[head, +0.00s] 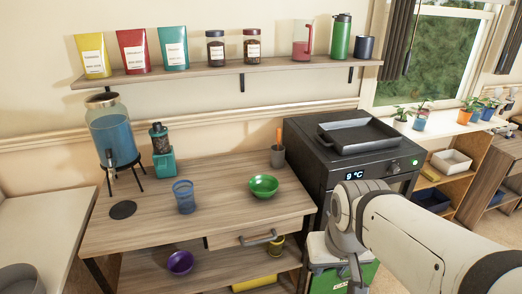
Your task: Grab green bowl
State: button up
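The green bowl (264,186) stands upright on the wooden table (225,222), toward its right side near the dark appliance. It looks empty, and nothing covers it. My gripper (352,268) hangs at the end of my arm, in front of the appliance. It is to the right of the bowl and apart from it. The fingers are small and unclear, so I cannot tell whether they are open or shut.
A blue cup (184,197) stands left of the bowl, and a grey holder (278,157) stands behind it. The dark appliance (350,150) rises right of the table. A purple bowl (180,263) is on the lower shelf. The tabletop in front of the green bowl is clear.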

aim_at(263, 187)
jog(key=z, duration=0.05)
jog(key=i, duration=1.05)
jog(key=z, duration=0.05)
